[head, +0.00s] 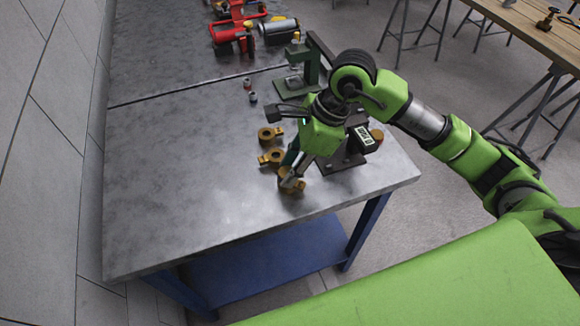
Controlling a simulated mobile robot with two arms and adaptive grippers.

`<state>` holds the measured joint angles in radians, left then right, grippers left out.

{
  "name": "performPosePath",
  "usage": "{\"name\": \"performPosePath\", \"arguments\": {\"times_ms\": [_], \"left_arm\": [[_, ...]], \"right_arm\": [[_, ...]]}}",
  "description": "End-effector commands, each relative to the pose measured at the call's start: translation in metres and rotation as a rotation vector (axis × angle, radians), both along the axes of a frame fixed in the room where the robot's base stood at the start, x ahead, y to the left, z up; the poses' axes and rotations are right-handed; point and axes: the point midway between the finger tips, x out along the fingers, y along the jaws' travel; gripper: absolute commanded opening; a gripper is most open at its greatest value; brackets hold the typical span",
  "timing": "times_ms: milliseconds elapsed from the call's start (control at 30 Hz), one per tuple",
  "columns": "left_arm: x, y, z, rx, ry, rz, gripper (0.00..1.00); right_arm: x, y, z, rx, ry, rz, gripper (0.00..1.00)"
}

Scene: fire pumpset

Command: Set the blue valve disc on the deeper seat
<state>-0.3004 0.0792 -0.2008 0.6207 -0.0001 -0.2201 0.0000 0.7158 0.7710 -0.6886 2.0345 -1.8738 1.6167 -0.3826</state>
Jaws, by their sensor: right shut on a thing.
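Several brass valve bodies stand near the table's right front: one farther back (269,134), one in the middle (271,157) and a nearest one (294,185). Their seat depths cannot be read from here. My right gripper (289,180) points down at the nearest body and is shut on it, hiding part of it. A small disc with a bluish look (253,97) sits on the table behind the brass bodies, beside a small reddish one (247,84). My left gripper is not in view.
A dark gauge stand with a digital display (365,137) is right of my gripper. A green press (300,75) stands behind. Red pump equipment (236,30) is at the back. The metal table's (180,190) left half is clear.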

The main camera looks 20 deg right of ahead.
Motion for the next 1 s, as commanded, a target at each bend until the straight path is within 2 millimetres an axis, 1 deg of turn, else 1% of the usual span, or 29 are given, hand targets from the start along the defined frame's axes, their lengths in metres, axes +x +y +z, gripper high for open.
{"name": "performPosePath", "arguments": {"times_ms": [267,867,1000], "left_arm": [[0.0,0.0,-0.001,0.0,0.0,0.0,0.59],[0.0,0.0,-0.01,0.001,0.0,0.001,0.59],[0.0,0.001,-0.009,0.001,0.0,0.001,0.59]], "right_arm": [[0.0,0.0,0.0,0.001,-0.001,0.0,0.01],[0.0,0.0,-0.006,0.001,-0.002,-0.001,0.01],[0.0,0.0,-0.005,0.001,-0.001,0.0,0.01]]}}
